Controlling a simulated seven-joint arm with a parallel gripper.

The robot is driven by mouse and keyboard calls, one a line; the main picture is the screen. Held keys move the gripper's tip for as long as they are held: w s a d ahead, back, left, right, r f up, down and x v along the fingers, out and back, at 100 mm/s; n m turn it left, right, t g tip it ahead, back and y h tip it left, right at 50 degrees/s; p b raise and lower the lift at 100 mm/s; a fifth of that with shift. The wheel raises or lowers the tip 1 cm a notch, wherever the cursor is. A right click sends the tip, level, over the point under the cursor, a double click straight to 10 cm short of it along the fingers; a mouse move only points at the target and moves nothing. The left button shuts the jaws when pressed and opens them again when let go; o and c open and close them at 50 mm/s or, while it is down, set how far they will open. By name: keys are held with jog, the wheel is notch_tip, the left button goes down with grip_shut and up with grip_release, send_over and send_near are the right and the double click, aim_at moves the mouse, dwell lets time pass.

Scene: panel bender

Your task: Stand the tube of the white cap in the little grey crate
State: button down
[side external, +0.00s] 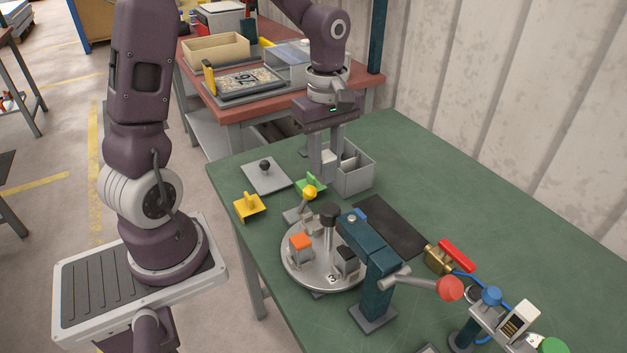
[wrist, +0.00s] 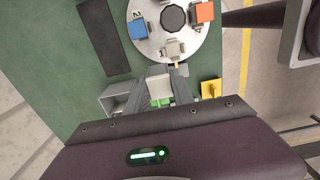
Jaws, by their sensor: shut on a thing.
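My gripper (side external: 326,163) is shut on a tube with a white cap (side external: 329,156). In the wrist view the white cap (wrist: 160,87) sits between the two fingers (wrist: 160,84), and the tube's body is hidden. The little grey crate (side external: 356,180) is an open box with inner dividers on the green table. In the side view the gripper overlaps the crate's left side; in the wrist view the crate (wrist: 112,101) lies just left of the fingers. I cannot tell whether the tube is inside the crate or beside it.
A green piece (side external: 312,187) lies close to the fingers, with a yellow holder (side external: 249,207) and a grey knobbed plate (side external: 266,176) to the left. A round turntable (side external: 299,275) with coloured blocks and a teal lever press (side external: 378,280) stand in front. A dark mat (side external: 392,228) lies flat.

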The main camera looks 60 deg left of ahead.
jog(key=w+a, duration=0.8)
jog(key=w, duration=0.5)
jog(key=shift+w+f, duration=0.15)
jog(key=shift+f, duration=4.55)
jog(key=shift+f, duration=1.95)
jog(key=c, duration=0.8)
grip_release()
notch_tip(320, 180, up, 9)
